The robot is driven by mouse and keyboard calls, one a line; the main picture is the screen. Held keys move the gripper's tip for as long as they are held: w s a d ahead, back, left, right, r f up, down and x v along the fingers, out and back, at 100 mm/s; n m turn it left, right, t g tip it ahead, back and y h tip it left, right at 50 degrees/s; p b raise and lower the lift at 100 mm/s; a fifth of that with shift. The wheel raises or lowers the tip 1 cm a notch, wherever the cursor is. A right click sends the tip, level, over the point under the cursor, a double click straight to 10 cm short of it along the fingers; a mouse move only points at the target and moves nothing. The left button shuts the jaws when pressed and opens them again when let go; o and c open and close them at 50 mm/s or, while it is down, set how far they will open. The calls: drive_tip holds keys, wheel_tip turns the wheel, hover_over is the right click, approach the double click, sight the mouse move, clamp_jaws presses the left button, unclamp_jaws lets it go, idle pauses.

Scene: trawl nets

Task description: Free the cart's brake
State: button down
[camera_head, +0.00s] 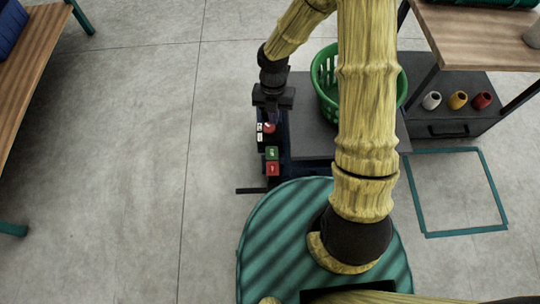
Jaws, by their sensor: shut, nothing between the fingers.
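The cart (306,141) is a low dark grey platform in the middle of the head view, partly hidden behind my yellow arm. I cannot tell which of these parts is the brake. My gripper (271,113) points down just above the round red part, shut and empty. Its fingertips are small and dark here, and I cannot tell whether they touch it.
A green basket (325,84) stands on the cart, partly behind my arm. At right is a wooden-topped table (490,35) with white, yellow and red jars on its lower shelf. A teal square outline (467,233) marks the floor. A wooden bench (28,62) stands left; floor between is clear.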

drive_tip(key=f+n+b, duration=0.1)
drive_tip(key=f, duration=0.1)
drive_tip(key=a+f+n+b, duration=0.1)
drive_tip(key=f, duration=0.2)
drive_tip(key=shift+w+f+n, duration=0.15)
drive_tip(key=shift+n, duration=0.15)
drive_tip(key=b, duration=1)
hover_over(270, 154)
wheel_tip(270, 154, down, 12)
drive_tip(key=shift+w+f, duration=0.15)
drive_tip(key=shift+f, duration=0.1)
drive_tip(key=shift+w+f+b, duration=0.2)
drive_tip(key=shift+f+b, duration=0.3)
drive_tip(key=shift+f, duration=0.15)
drive_tip(key=shift+a+r+p, duration=0.1)
drive_tip(key=shift+p, duration=0.25)
